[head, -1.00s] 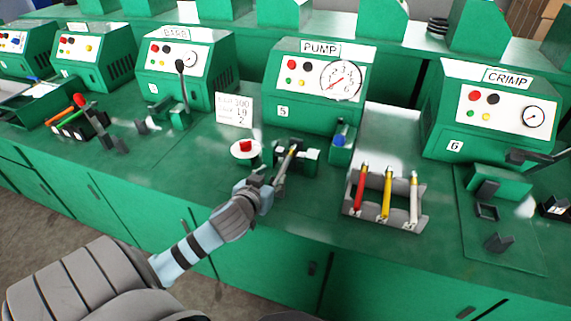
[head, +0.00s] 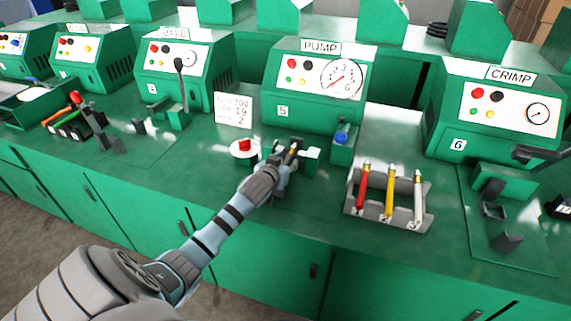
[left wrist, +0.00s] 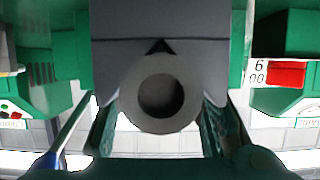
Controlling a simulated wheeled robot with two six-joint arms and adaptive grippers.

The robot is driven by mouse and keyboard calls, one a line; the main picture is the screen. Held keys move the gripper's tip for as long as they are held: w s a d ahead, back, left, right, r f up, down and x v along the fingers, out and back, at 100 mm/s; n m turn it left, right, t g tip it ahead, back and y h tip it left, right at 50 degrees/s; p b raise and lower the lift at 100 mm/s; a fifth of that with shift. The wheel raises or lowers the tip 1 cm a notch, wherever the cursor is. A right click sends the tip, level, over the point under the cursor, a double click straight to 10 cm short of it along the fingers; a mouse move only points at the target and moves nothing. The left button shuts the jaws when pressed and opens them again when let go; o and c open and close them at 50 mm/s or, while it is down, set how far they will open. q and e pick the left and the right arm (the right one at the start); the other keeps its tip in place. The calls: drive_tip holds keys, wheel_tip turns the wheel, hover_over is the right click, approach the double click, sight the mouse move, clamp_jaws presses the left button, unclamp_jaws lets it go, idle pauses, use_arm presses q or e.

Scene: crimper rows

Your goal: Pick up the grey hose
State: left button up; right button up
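The grey hose (head: 292,153) lies in the dark holder in front of the PUMP machine, its brassy end up toward the machine. In the head view my left gripper (head: 282,168) is at its near end and hides most of it. In the left wrist view a round grey end with a dark hole, likely the hose (left wrist: 178,118), faces the camera below a dark grey block (left wrist: 160,22). My left gripper's fingers (left wrist: 160,135) stand on either side of it, apart, with light showing between. My right gripper is in neither view.
A grey rack (head: 388,217) with red, yellow and white hoses stands to the right. A red button on a white round base (head: 244,154) and a white sign (head: 233,110) are close left of the gripper. The PUMP machine (head: 314,90) stands behind.

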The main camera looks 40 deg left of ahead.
use_arm(q)
clamp_jaws()
